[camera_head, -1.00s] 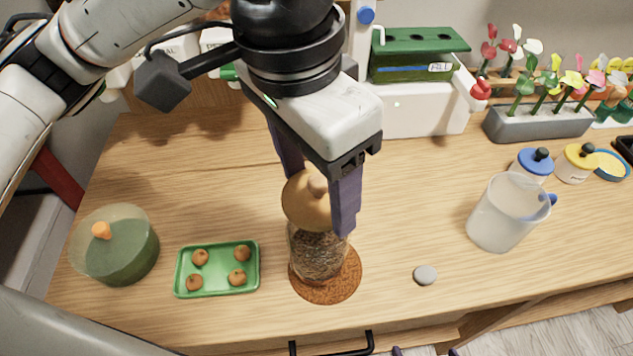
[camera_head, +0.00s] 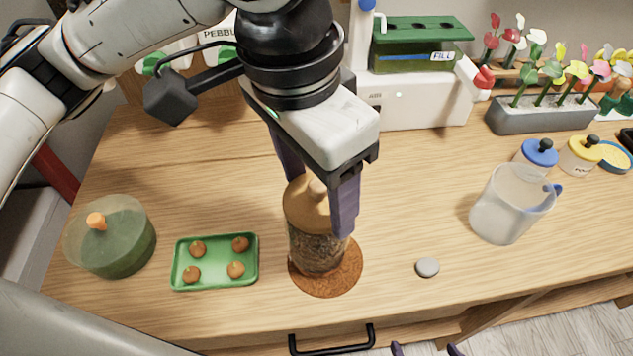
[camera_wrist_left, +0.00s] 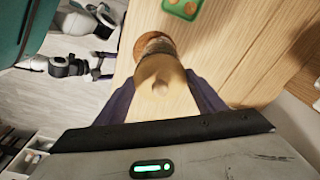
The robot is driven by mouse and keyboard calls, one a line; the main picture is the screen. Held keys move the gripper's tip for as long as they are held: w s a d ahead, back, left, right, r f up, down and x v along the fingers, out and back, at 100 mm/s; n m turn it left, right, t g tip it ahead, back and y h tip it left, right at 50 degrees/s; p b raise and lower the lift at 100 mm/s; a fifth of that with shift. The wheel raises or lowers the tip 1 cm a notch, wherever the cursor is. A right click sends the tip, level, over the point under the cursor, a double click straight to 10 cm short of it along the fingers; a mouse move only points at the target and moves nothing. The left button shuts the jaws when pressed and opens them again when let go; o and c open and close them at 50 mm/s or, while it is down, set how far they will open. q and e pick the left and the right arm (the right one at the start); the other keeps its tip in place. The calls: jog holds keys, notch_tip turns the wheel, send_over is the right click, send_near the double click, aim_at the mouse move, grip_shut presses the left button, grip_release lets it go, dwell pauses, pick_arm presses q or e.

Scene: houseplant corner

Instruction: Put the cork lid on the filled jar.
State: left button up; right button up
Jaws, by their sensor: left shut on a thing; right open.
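The cork lid (camera_head: 305,212), a tan disc with a round knob, is between the purple fingers of my left gripper (camera_head: 318,205), which is shut on it. The lid is at the mouth of the filled jar (camera_head: 318,254), with no clear gap between them. The clear jar holds dark brown grainy stuff and stands upright on a round cork mat (camera_head: 345,277). In the left wrist view, the lid (camera_wrist_left: 162,92) covers most of the jar. My right gripper (camera_head: 425,349) is open and empty, only its fingertips showing at the bottom edge.
A green tray (camera_head: 215,281) with several brown balls and a green lidded pot (camera_head: 118,258) stand left of the jar. A grey pebble (camera_head: 428,267) and a clear pitcher (camera_head: 505,210) are to the right. A white filling machine (camera_head: 420,105) stands behind.

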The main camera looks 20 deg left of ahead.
pick_arm(q)
jog(key=shift+p, duration=1.1)
dwell(0.6)
jog(key=shift+f+p, duration=0.15)
jog(key=shift+p, duration=0.85)
dwell(1.3)
jog(key=o, duration=1.5)
jog(key=shift+r+p, duration=1.2)
jog(key=shift+r, duration=2.3)
grip_shut()
